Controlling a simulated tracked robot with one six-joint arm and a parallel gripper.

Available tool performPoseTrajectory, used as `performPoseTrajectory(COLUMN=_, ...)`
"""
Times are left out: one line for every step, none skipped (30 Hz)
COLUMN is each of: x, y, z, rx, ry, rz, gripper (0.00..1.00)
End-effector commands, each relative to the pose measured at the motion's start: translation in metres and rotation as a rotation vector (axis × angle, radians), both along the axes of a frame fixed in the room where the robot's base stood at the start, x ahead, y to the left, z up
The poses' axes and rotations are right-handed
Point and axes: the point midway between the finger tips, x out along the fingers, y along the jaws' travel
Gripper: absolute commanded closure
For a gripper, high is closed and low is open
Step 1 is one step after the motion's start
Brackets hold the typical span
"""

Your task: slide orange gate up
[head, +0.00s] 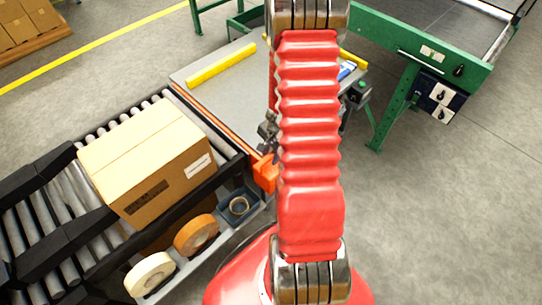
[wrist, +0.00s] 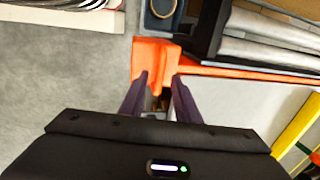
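The orange gate shows in the head view as an orange end block (head: 265,172), partly hidden behind my red arm, with a thin orange bar along the edge of the grey table. In the wrist view the gate's block (wrist: 156,54) lies just ahead of my gripper, and its bar runs off to the right. My gripper (wrist: 159,77) is open, with its two dark fingers on either side of a narrow orange tab below the block. Whether a finger touches the tab I cannot tell. In the head view the gripper (head: 268,150) is mostly hidden by my arm.
A cardboard box (head: 148,155) sits on the roller conveyor (head: 60,205), left of the gate. Tape rolls (head: 196,234) and a grey bin (head: 240,207) are below the conveyor's edge. The grey table (head: 225,97) carries a yellow bar (head: 221,65). A green machine (head: 420,60) stands at right.

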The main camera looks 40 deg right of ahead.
Motion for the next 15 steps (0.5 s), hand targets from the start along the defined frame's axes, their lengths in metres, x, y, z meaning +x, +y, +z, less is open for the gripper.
performPoseTrajectory(x=0.0003, y=0.0005, z=-0.0045, rx=0.001, ry=0.002, rz=0.0, gripper=0.71)
performPoseTrajectory(x=0.0007, y=0.0004, z=-0.0064, rx=0.001, ry=0.002, rz=-0.001, gripper=0.71)
performPoseTrajectory(x=0.0011, y=0.0004, z=-0.0083, rx=0.0, ry=0.002, rz=0.001, gripper=0.71)
performPoseTrajectory(x=0.0014, y=0.0004, z=-0.0097, rx=0.0, ry=0.002, rz=0.0, gripper=0.71)
performPoseTrajectory(x=0.0017, y=0.0004, z=-0.0109, rx=0.0, ry=0.002, rz=0.0, gripper=0.71)
performPoseTrajectory(x=0.0018, y=0.0005, z=-0.0121, rx=0.0, ry=0.002, rz=0.0, gripper=0.71)
performPoseTrajectory(x=0.0019, y=0.0005, z=-0.0128, rx=0.0, ry=0.002, rz=0.001, gripper=0.71)
performPoseTrajectory(x=0.002, y=0.0005, z=-0.0132, rx=0.0, ry=0.002, rz=0.001, gripper=0.71)
performPoseTrajectory(x=0.0021, y=0.0005, z=-0.0136, rx=0.0, ry=0.002, rz=0.001, gripper=0.71)
performPoseTrajectory(x=0.0022, y=0.0005, z=-0.0135, rx=0.0, ry=0.002, rz=0.001, gripper=0.71)
performPoseTrajectory(x=0.0022, y=0.0004, z=-0.0135, rx=0.0, ry=0.002, rz=0.001, gripper=0.71)
performPoseTrajectory(x=0.0022, y=0.0004, z=-0.0135, rx=0.0, ry=0.002, rz=0.001, gripper=0.71)
performPoseTrajectory(x=0.0023, y=0.0004, z=-0.0134, rx=0.0, ry=0.001, rz=0.001, gripper=0.71)
performPoseTrajectory(x=0.0023, y=0.0004, z=-0.0134, rx=-0.001, ry=0.001, rz=0.001, gripper=0.71)
performPoseTrajectory(x=0.0022, y=0.0004, z=-0.0133, rx=-0.001, ry=0.001, rz=0.001, gripper=0.71)
